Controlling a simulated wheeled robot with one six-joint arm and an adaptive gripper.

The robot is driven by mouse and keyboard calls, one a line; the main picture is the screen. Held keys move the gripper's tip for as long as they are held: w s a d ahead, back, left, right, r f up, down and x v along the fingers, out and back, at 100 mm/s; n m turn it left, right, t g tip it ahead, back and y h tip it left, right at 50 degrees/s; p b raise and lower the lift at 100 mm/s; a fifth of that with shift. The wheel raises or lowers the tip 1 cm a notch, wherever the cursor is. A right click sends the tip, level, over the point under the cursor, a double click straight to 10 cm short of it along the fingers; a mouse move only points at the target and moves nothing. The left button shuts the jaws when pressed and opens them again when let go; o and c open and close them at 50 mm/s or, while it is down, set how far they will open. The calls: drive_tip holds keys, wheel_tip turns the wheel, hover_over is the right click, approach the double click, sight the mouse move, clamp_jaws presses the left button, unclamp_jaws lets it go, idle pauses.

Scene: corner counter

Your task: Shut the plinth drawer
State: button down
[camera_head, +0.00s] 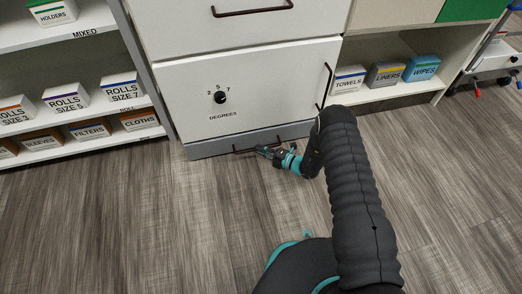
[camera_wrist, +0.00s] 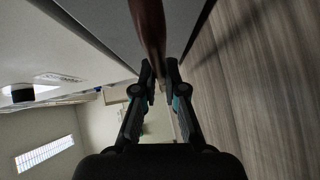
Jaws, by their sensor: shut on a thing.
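The plinth drawer (camera_head: 207,148) is the low grey front at floor level, under the white door with the dial. It looks close to flush with the cabinet; I cannot tell exactly how far it stands out. Its dark bar handle (camera_head: 241,151) runs along the front, partly hidden by my gripper. My gripper (camera_head: 262,150) is low at the drawer front, shut on the handle. In the wrist view, the fingers (camera_wrist: 159,78) close around the brownish handle bar (camera_wrist: 147,25), with the grey drawer front (camera_wrist: 95,20) beyond it.
The white door (camera_head: 270,85) with a dial (camera_head: 220,97) and a vertical handle (camera_head: 327,85) is directly above. Open shelves with labelled boxes stand at left (camera_head: 66,98) and right (camera_head: 388,73). The wood-look floor (camera_head: 130,225) in front is clear. A wheeled cart (camera_head: 497,58) stands at far right.

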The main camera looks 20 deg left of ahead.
drive_tip(key=shift+w+a+f+b, duration=0.2)
drive_tip(key=shift+w+a+b, duration=0.3)
drive_tip(key=shift+w+b, duration=0.4)
drive_tip(key=shift+a+r, duration=0.1)
drive_tip(key=shift+r, duration=0.1)
drive_tip(key=c, duration=1.2)
unclamp_jaws()
drive_tip(key=shift+c, duration=0.2)
drive_tip(key=v, duration=1.2)
